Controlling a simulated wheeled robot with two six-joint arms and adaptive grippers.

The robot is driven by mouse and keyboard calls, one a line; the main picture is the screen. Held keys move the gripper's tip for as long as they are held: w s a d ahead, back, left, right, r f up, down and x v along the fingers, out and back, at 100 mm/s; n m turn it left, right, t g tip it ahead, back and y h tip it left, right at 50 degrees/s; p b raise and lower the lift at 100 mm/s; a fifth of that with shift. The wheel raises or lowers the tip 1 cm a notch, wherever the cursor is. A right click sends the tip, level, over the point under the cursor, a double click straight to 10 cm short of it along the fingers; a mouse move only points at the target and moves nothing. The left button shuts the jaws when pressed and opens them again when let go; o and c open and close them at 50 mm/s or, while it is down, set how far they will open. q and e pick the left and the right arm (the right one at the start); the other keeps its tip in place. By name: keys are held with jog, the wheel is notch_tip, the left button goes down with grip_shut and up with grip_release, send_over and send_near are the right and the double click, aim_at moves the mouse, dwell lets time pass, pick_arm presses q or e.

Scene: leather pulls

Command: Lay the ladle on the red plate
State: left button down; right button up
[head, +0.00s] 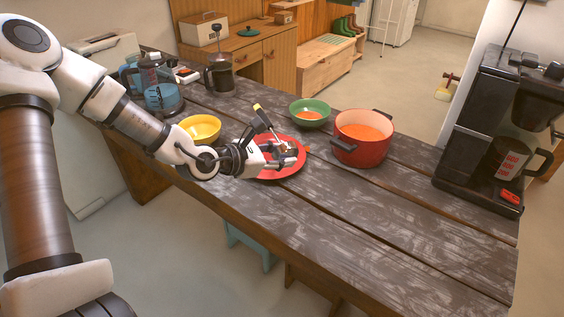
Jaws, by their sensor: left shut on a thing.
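My left gripper (287,155) is shut on the ladle (264,119), over the red plate (281,176). My right gripper is out of view.
A red pot (361,149) with orange contents stands right of the plate. A green bowl (310,121) is behind it and a yellow bowl (201,128) is to the left. A black coffee machine (478,150) stands at the right. The table's front right (400,220) is clear.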

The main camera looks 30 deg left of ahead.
pick_arm(q)
jog(key=f, duration=0.3)
jog(key=shift+s+a, duration=0.15)
jog(key=shift+s, duration=0.2)
jog(key=f, duration=0.1)
jog(key=w+f, duration=0.1)
jog(key=f, duration=0.1)
jog(key=shift+w+f, duration=0.2)
jog(key=shift+w, duration=0.05)
jog(key=shift+s+r+b, duration=0.25)
jog(key=shift+s+b, duration=0.05)
jog(key=shift+s, duration=0.05)
jog(key=shift+s+f, duration=0.1)
jog(key=shift+f, duration=0.05)
jog(key=c, duration=1.1)
grip_release()
jog(key=shift+f, duration=0.1)
jog(key=o, duration=0.3)
jog(key=shift+w+f, duration=0.1)
jog(key=shift+w, duration=0.2)
jog(key=shift+o, duration=0.2)
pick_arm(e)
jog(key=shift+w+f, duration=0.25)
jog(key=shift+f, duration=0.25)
pick_arm(q)
jog(key=shift+s, duration=0.1)
